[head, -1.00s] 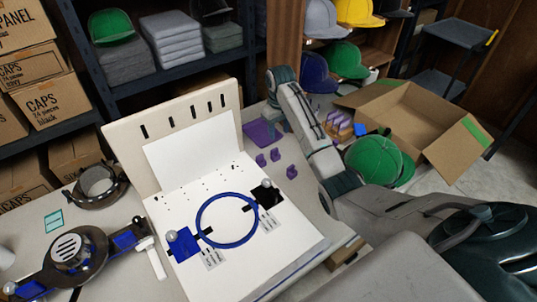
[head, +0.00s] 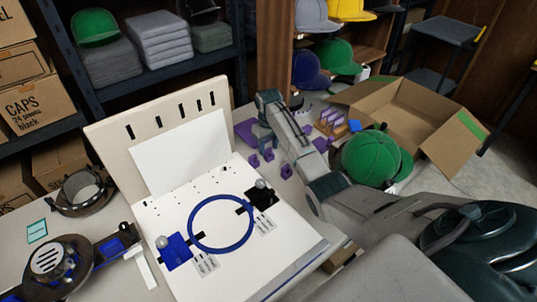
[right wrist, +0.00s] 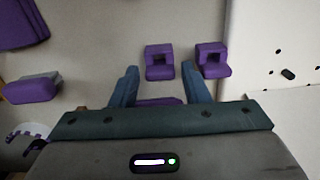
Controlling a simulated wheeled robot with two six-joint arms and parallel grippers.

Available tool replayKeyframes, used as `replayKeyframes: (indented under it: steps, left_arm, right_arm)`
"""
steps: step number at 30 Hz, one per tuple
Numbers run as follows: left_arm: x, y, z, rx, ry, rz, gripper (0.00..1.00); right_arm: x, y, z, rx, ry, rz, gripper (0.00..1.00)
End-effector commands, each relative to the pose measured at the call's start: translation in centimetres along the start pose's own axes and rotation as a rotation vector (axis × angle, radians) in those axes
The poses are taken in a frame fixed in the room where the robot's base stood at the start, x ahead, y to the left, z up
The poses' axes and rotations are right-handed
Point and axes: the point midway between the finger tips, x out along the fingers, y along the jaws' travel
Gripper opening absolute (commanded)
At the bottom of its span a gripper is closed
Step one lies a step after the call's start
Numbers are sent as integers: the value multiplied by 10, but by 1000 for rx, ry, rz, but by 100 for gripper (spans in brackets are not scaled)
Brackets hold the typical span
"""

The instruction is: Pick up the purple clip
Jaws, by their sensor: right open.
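Several small purple clips stand on the table. In the head view one clip (head: 254,160), a second clip (head: 268,154) and a third clip (head: 286,172) show right of the white board. In the right wrist view two clips with square openings, one (right wrist: 160,62) and another (right wrist: 212,60), lie just beyond my fingertips. A purple piece (right wrist: 158,101) shows between my fingers, partly hidden by the gripper body. My right gripper (right wrist: 160,78) is open and empty, its fingers spread apart. My left gripper is out of view.
The white board (head: 180,215) with a blue hoop (head: 221,250) stands left of the clips. A purple mat (head: 245,131) lies behind them. A green cap (head: 370,157) and an open cardboard box (head: 445,145) are to the right.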

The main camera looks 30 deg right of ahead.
Motion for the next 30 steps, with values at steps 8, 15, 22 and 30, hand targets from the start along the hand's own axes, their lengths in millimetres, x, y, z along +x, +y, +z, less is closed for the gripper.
replayKeyframes:
  steps: [8, 15, 22, 30]
  left_arm:
    - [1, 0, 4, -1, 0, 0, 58]
    - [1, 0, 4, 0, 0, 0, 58]
    - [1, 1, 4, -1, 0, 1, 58]
    - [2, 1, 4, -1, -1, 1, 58]
  right_arm:
    - [22, 0, 0, 0, 1, 1, 42]
    - [22, 0, 0, 0, 1, 1, 26]
    - [21, 0, 0, 0, 0, 1, 9]
    - [6, 0, -1, 0, 4, 2, 9]
